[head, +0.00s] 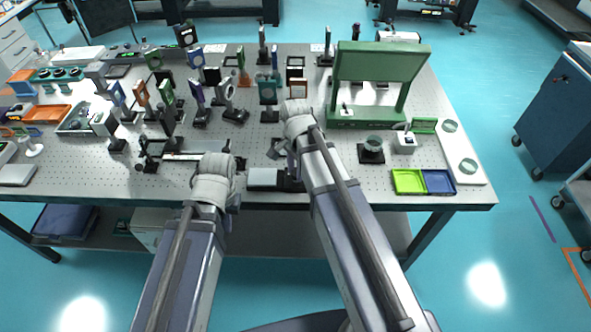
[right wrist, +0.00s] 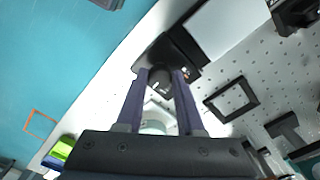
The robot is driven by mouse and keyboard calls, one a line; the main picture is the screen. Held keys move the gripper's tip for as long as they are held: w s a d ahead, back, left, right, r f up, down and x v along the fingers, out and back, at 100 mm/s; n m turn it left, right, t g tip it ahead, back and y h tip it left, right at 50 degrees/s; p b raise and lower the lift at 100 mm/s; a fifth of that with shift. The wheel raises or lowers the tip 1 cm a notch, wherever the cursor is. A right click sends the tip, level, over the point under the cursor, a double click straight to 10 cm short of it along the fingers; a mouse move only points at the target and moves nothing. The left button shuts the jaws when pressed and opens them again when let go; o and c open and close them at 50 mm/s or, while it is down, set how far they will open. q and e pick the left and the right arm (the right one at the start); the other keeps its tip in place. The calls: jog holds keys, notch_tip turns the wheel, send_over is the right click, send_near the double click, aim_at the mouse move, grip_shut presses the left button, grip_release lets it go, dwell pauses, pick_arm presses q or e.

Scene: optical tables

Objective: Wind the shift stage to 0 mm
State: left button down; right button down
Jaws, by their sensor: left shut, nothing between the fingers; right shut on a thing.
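The shift stage shows in the right wrist view as a black body (right wrist: 180,46) with a small dark round knob (right wrist: 160,77) on its side. In the head view the stage (head: 291,181) is at the table's front edge, partly hidden by my right arm. My right gripper (right wrist: 159,73) is shut on the knob, one finger on each side. In the head view this gripper (head: 281,150) is partly covered by its own wrist. My left gripper (head: 227,150) is shut and empty, left of the stage and mostly hidden behind its wrist. No scale reading can be made out.
A light grey plate (head: 263,178) adjoins the stage. A rail with black ends (head: 180,157) lies near my left wrist. Mounted optics crowd the table behind. A black-based round holder (head: 371,151) and green and blue trays (head: 424,182) stand to the right.

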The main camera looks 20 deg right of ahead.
jog(key=n, duration=0.7)
jog(key=shift+n, duration=0.3)
jog(key=n, duration=0.4)
jog(key=shift+d+n, duration=0.1)
jog(key=shift+n, duration=1.7)
jog(key=shift+n, duration=0.3)
jog(key=c, duration=0.5)
grip_release()
